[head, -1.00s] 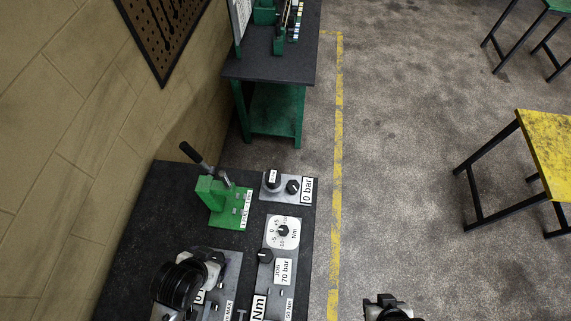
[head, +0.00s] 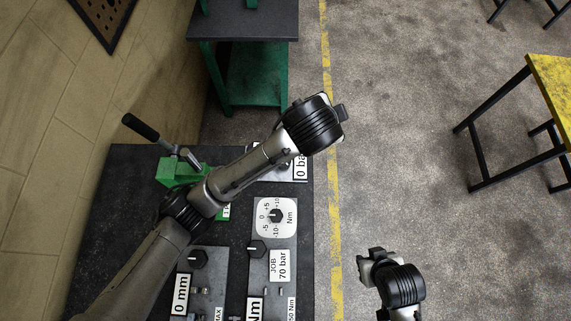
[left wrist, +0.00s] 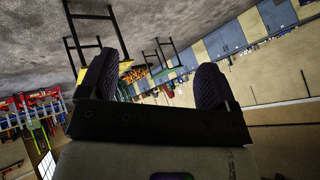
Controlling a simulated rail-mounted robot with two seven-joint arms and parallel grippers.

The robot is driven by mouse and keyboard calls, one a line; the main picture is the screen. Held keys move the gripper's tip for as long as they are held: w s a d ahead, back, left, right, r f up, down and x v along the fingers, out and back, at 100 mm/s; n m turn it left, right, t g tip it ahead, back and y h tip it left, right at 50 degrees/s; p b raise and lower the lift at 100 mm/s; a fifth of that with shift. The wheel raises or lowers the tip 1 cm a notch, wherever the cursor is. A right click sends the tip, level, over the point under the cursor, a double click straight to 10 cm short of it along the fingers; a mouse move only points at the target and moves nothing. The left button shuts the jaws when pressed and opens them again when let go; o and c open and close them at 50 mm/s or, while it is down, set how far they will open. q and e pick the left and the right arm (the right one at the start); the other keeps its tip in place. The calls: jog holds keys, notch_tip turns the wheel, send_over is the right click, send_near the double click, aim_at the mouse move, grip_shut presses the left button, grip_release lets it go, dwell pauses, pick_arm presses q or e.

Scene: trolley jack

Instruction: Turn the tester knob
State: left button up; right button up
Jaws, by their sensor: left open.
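Several black knobs sit on the bench panels in the head view; which is the tester's I cannot tell. The "0 bar" panel (head: 300,170) is mostly hidden behind my left arm. My left gripper (head: 341,112) is beyond the bench's right edge, over the floor, touching nothing; its open, empty fingers show in the left wrist view (left wrist: 155,82). My right gripper (head: 370,262) is over the floor right of the bench, its jaws unclear.
A green lever device (head: 172,170) with a raised black handle (head: 140,126) stands on the dark bench (head: 125,185), partly behind my left arm. A green-legged table (head: 257,75) is at the back. A yellow table (head: 555,80) is at right. The middle floor is clear.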

pick_arm(q)
jog(key=w+a+f+m+g+y, duration=0.1)
jog(key=a+f+m+y, duration=0.1)
jog(key=f, duration=0.8)
jog(key=w+a+f+m+g+y+b, duration=0.1)
jog(key=a+f+m+g+y, duration=0.1)
jog(key=f, duration=0.8)
jog(key=w+a+f+m+g+y+b, duration=0.1)
jog(key=a+f+m+g+y, duration=0.1)
jog(key=f, duration=0.7)
jog(key=shift+w+a+f+m+y, duration=0.1)
jog(key=shift+a+f+m+y, duration=0.1)
jog(key=shift+a+m+y, duration=0.35)
jog(key=shift+w+a+f+m+y, duration=0.1)
jog(key=shift+a+f+m+y, duration=0.2)
jog(key=shift+a+m, duration=0.45)
pick_arm(e)
notch_tip(320, 180, down, 4)
jog(key=shift+a+r, duration=0.1)
pick_arm(q)
jog(key=shift+r, duration=0.1)
jog(key=shift+c, duration=0.5)
